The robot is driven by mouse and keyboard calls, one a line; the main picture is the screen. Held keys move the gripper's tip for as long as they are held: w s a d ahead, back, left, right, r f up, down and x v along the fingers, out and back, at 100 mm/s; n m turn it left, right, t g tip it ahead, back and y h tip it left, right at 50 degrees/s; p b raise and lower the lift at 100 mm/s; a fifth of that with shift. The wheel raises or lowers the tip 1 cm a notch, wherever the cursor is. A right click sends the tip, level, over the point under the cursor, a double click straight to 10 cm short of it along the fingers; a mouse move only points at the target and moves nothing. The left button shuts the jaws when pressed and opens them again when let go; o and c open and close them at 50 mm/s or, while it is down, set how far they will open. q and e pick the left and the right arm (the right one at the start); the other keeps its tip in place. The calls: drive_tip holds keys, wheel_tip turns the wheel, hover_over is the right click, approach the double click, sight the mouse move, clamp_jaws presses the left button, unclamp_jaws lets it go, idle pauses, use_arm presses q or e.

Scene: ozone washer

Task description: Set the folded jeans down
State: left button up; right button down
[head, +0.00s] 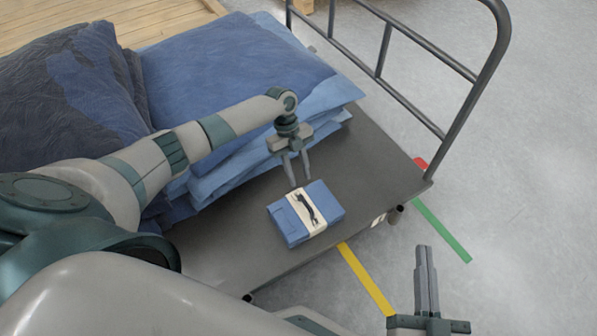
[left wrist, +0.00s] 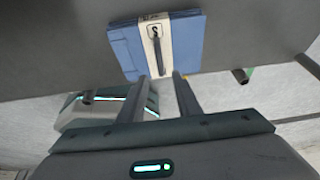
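The folded jeans (head: 326,201) are a flat blue bundle with a cream band and a dark strap-like mark. They lie on the grey cart deck (head: 372,170), near its front edge. They also show in the left wrist view (left wrist: 188,42), beyond my fingertips. My left gripper (head: 299,183) points down at the far edge of the bundle. Its two fingers stand apart, with nothing seen clamped between them; whether the tips touch the bundle is unclear. It also shows in the left wrist view (left wrist: 161,76). My right gripper (head: 427,250) has its fingers together, empty, over the floor at lower right.
Large stacks of blue folded fabric (head: 230,65) and darker fabric (head: 60,100) fill the cart's left and back. A grey rail (head: 485,75) rises at the cart's right end. Yellow (head: 365,278) and green (head: 442,230) strips mark the floor. Bare deck lies around the jeans.

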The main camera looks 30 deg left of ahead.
idle(0.5)
